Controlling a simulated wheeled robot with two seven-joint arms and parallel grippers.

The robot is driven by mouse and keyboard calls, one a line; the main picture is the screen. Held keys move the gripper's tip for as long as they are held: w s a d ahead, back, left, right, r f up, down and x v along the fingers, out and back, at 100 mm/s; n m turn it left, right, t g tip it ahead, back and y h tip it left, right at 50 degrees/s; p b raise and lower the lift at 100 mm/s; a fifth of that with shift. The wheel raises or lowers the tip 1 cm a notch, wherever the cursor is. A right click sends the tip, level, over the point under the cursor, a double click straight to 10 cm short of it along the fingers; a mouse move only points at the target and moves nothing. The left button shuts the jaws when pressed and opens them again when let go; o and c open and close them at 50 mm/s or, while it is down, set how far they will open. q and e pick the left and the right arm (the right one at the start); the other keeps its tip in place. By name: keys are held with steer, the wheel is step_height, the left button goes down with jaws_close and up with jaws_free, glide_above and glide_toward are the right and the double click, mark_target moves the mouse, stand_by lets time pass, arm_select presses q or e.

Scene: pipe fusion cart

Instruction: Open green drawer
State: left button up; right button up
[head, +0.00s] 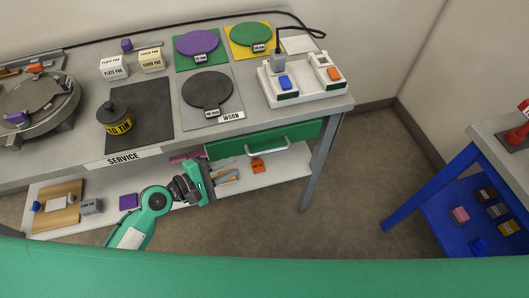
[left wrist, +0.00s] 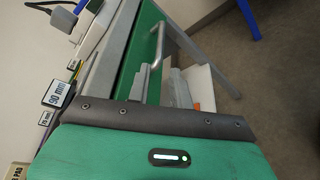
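The green drawer (head: 265,139) sits under the right part of the grey worktop, and its front looks flush with the table. Its pale bar handle (head: 268,147) faces the front. In the left wrist view the green drawer front (left wrist: 133,48) and handle (left wrist: 158,45) lie beyond the gripper body. My left gripper (head: 208,180) is left of and below the handle, near the drawer's left end, apart from the handle. My right gripper is not in view.
The lower shelf (head: 285,165) holds an orange block (head: 257,165) and a purple block (head: 129,201). A table leg (head: 322,160) stands right of the drawer. Floor is clear between this table and the blue cart (head: 432,190). A white tray (head: 305,90) sits above the drawer.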

mark_target(259, 154)
arm_select(q)
steer(key=p+x, duration=0.1)
steer(key=x, duration=1)
steer(key=shift+w, duration=0.1)
steer(key=shift+w+d+f, duration=0.2)
steer(key=shift+w+d, duration=0.1)
steer(key=shift+d, duration=0.1)
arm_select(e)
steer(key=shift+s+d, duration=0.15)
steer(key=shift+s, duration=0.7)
arm_select(q)
jaws_close()
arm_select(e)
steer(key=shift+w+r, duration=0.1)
